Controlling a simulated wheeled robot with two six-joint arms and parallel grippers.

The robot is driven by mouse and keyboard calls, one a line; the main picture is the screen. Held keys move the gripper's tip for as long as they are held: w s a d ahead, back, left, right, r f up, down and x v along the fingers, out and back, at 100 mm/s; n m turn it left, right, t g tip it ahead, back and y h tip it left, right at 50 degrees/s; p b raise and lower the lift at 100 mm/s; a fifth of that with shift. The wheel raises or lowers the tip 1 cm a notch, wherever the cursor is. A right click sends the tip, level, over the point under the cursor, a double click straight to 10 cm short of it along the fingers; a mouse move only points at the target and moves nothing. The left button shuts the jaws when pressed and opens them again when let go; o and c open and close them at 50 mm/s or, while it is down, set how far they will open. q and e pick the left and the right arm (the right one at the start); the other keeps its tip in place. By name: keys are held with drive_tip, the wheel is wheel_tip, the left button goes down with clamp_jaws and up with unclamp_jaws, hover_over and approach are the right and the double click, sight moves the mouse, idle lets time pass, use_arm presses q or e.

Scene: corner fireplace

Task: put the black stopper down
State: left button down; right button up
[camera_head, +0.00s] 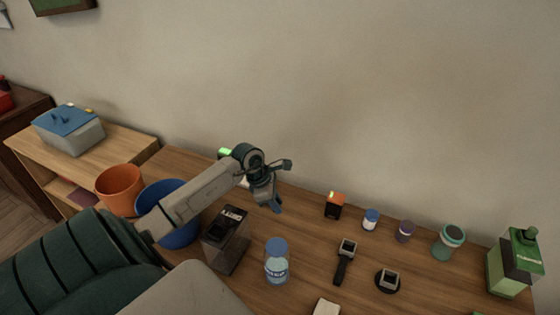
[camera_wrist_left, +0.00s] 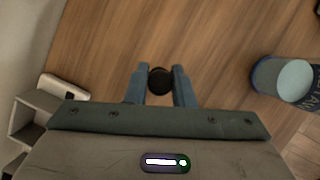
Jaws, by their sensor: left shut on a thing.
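The black stopper (camera_wrist_left: 160,81) is a small round dark piece between the fingertips of my left gripper (camera_wrist_left: 160,86) in the left wrist view. The gripper is shut on it, with one blue finger on each side. Wood tabletop shows behind it; I cannot tell the gap between them. In the head view my left gripper (camera_head: 275,203) points down over the back part of the wooden table (camera_head: 307,240), and I cannot make out the stopper there. My right gripper is not in view.
A clear bottle with a blue cap (camera_head: 277,262), a dark box-shaped container (camera_head: 227,240) and a blue bin (camera_head: 168,207) stand nearby. Right of the gripper are an orange-black box (camera_head: 335,206), small jars, a watch (camera_head: 345,262) and a green bottle (camera_head: 515,265). Bare wood lies between them.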

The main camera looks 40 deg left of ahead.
sight(277, 220)
use_arm(q)
drive_tip(key=shift+f, duration=0.7)
wheel_tip(277, 220, down, 3)
drive_tip(key=shift+f+p, duration=0.1)
drive_tip(key=shift+p, duration=0.55)
drive_tip(key=shift+f, duration=0.3)
drive_tip(key=shift+f, duration=0.1)
drive_tip(key=shift+f+b, duration=0.1)
drive_tip(key=shift+b, duration=0.2)
drive_tip(key=c, duration=1.2)
unclamp_jaws()
drive_tip(key=shift+c, duration=0.2)
